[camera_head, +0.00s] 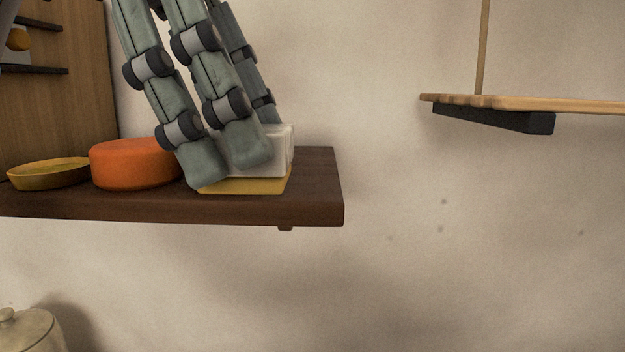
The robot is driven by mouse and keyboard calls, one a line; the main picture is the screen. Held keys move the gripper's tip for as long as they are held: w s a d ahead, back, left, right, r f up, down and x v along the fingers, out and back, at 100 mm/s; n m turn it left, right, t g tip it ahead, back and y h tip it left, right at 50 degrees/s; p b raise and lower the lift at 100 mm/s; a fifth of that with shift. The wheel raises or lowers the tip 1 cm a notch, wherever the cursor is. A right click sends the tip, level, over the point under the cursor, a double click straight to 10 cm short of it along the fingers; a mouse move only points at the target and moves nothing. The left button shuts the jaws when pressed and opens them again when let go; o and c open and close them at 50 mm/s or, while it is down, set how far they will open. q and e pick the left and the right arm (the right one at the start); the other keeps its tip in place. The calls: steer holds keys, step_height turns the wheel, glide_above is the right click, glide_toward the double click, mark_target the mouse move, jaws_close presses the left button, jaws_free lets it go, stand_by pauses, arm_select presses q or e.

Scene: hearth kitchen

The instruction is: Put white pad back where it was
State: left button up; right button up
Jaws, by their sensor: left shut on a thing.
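The white pad (283,152) is a pale block with a yellow layer (245,186) beneath it. It is at the right end of a dark wooden shelf (320,190). My left gripper (232,165) comes down from above with its grey-green fingers around the pad and is shut on it. The fingers hide much of the pad's left and front side. I cannot tell whether the yellow layer is part of the pad or a separate thing under it. My right gripper is not in view.
An orange round block (135,163) sits just left of the fingers, with a shallow yellow dish (48,173) further left. A wooden shelf (530,104) hangs at the right. A lidded pot (27,330) shows at lower left. Bare wall lies between the shelves.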

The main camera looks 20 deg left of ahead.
arm_select(q)
steer(key=w+p, duration=0.1)
steer(key=w, duration=0.4)
steer(key=w+p, duration=0.1)
steer(key=w, duration=0.3)
steer(key=w+f+p, duration=0.1)
steer(key=w, duration=0.4)
steer(key=shift+w+a+f, duration=0.1)
steer(key=shift+w+a, duration=0.2)
steer(key=shift+a, duration=0.05)
steer(key=shift+w, duration=0.3)
steer(key=shift+w+f, duration=0.15)
steer(key=shift+f, duration=0.1)
steer(key=shift+a+f, duration=0.1)
steer(key=shift+f, duration=1.55)
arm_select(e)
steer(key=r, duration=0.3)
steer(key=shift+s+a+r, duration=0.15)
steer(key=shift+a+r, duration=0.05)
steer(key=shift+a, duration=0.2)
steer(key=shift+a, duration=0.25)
